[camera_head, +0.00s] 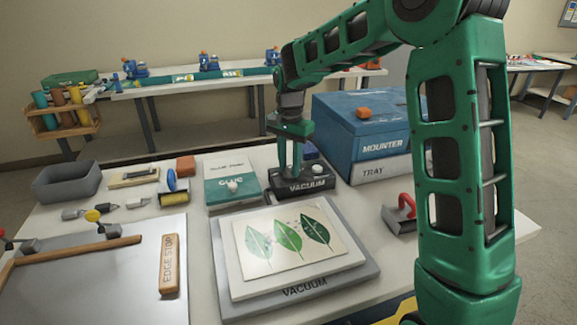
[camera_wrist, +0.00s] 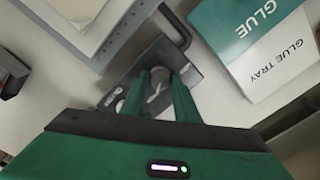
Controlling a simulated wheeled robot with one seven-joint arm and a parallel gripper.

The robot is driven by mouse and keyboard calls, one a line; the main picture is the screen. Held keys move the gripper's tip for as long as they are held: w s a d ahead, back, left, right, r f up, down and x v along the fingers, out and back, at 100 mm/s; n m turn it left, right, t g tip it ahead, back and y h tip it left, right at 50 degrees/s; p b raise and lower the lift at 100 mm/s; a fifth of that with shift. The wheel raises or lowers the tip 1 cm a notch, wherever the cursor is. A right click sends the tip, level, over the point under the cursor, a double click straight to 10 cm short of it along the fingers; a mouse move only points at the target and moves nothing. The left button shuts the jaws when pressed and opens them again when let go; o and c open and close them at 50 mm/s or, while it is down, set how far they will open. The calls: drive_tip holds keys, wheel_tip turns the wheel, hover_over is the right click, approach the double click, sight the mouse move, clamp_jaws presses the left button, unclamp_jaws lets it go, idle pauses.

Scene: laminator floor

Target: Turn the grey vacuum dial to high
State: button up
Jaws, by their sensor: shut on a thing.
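My gripper (camera_head: 292,172) reaches straight down onto the box's top. In the wrist view, my green fingers (camera_wrist: 161,82) stand on either side of the grey dial (camera_wrist: 158,91) and are shut on it. The dial is partly hidden between the fingers, and in the head view I cannot make it out. The dial's setting and the high mark cannot be read. A small light round part (camera_wrist: 119,105) shows beside the left finger on the box.
A green-and-white glue box (camera_head: 232,184) stands just left of the vacuum box. The blue mounter (camera_head: 361,128) is close behind on the right. A red-handled tool (camera_head: 402,213) lies at the right. A leaf print (camera_head: 288,236) lies on the vacuum plate.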

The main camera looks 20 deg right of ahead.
sight(289, 167)
drive_tip(key=shift+w+a+r, duration=0.1)
drive_tip(key=shift+w+r, duration=0.05)
drive_tip(key=shift+w, duration=0.05)
drive_tip(key=o, duration=0.9)
drive_tip(key=shift+c, duration=0.2)
drive_tip(key=shift+o, duration=0.8)
drive_tip(key=shift+s, duration=0.1)
wheel_tip(289, 167, up, 11)
drive_tip(key=shift+f, duration=0.2)
